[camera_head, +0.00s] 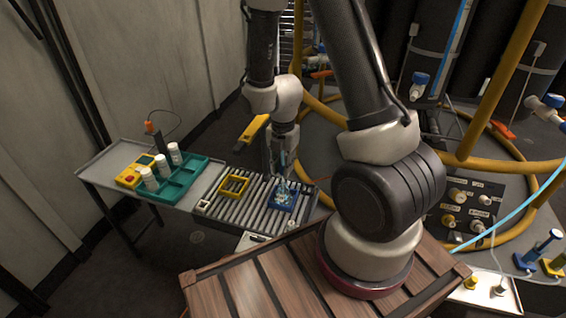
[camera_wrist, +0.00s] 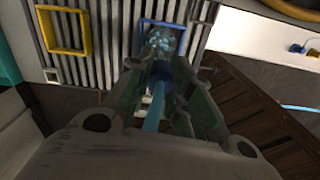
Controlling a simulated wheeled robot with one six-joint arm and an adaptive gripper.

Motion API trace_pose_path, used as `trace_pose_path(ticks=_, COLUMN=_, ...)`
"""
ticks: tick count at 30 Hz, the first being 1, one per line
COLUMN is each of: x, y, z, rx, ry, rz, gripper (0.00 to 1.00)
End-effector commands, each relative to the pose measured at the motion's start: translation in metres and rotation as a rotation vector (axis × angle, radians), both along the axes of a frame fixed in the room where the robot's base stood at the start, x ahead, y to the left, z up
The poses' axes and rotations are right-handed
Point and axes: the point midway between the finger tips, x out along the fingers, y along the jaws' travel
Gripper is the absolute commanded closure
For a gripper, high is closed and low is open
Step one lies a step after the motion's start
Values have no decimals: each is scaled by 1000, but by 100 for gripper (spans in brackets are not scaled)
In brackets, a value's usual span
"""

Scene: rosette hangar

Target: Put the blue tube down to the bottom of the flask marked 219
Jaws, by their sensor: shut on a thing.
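My gripper (camera_wrist: 165,82) is shut on the blue tube (camera_wrist: 153,112), which runs between its fingers in the wrist view. A darker blue band shows around the tube near the fingertips. Just past the fingertips is a clear flask (camera_wrist: 165,42) with a pale blue pattern, standing inside a blue square frame (camera_wrist: 205,40). In the head view my gripper (camera_head: 281,160) points down above the flask (camera_head: 282,194), in its blue frame (camera_head: 284,208). The tube's lower end is hidden, so I cannot tell how far it reaches into the flask. No number is readable.
A yellow square frame (camera_head: 233,187) lies empty on the roller bed (camera_head: 255,215). A teal rack (camera_head: 182,184) with several white bottles and a yellow device (camera_head: 133,172) stand at left. A wooden crate top (camera_head: 240,292) is in front. Yellow hoops (camera_head: 325,105) rise behind.

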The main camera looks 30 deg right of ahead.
Motion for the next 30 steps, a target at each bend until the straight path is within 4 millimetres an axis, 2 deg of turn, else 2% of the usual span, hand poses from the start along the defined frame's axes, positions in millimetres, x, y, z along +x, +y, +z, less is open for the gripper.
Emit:
trace_pose_path(ticks=27, x=0, y=0, z=-9, rx=0, ry=0, rz=0, gripper=93)
trace_pose_path(ticks=28, x=0, y=0, z=-9, rx=0, ry=0, rz=0, gripper=77)
trace_pose_path(ticks=30, x=0, y=0, z=-9, rx=0, ry=0, rz=0, gripper=64)
